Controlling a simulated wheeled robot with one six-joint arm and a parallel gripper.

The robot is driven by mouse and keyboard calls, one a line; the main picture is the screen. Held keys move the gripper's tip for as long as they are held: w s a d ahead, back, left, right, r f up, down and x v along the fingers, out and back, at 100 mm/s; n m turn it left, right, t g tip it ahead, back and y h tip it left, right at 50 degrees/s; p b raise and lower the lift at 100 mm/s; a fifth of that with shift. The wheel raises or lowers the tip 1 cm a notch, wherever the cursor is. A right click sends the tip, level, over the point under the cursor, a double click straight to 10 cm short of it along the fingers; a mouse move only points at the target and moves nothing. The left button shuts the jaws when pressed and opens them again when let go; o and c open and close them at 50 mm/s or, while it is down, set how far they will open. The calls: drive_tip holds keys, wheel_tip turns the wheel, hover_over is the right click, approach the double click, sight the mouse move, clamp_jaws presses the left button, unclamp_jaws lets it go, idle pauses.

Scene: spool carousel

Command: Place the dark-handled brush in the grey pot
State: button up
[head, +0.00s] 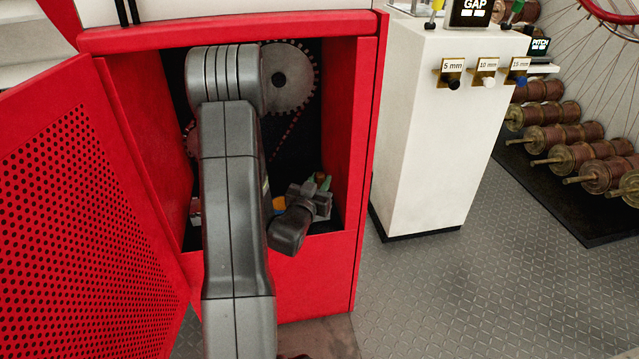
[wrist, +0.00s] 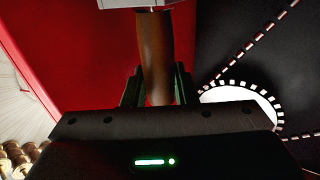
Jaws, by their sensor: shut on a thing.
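My gripper (head: 312,192) reaches into the open red cabinet in the head view. In the wrist view my gripper (wrist: 156,90) is shut on a brown handle (wrist: 155,50), which stands lengthwise between the two dark fingers. A pale grey part (wrist: 138,3) shows at the far end of the handle, cut off by the frame edge. I take this to be the dark-handled brush; its bristles are not visible. I cannot make out a grey pot in either view; my arm hides part of the cabinet's floor.
The red cabinet (head: 340,268) has a perforated door (head: 75,215) swung open at left. A toothed grey disc (head: 292,78) and a chain are inside at the back. A white pedestal (head: 430,130) stands to the right, with spools (head: 575,157) beyond. The floor between is clear.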

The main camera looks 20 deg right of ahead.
drive_tip(key=shift+f, duration=0.15)
drive_tip(key=o, duration=1)
drive_tip(key=shift+r, duration=0.25)
drive_tip(key=v, duration=1.2)
drive_tip(key=shift+p, duration=0.4)
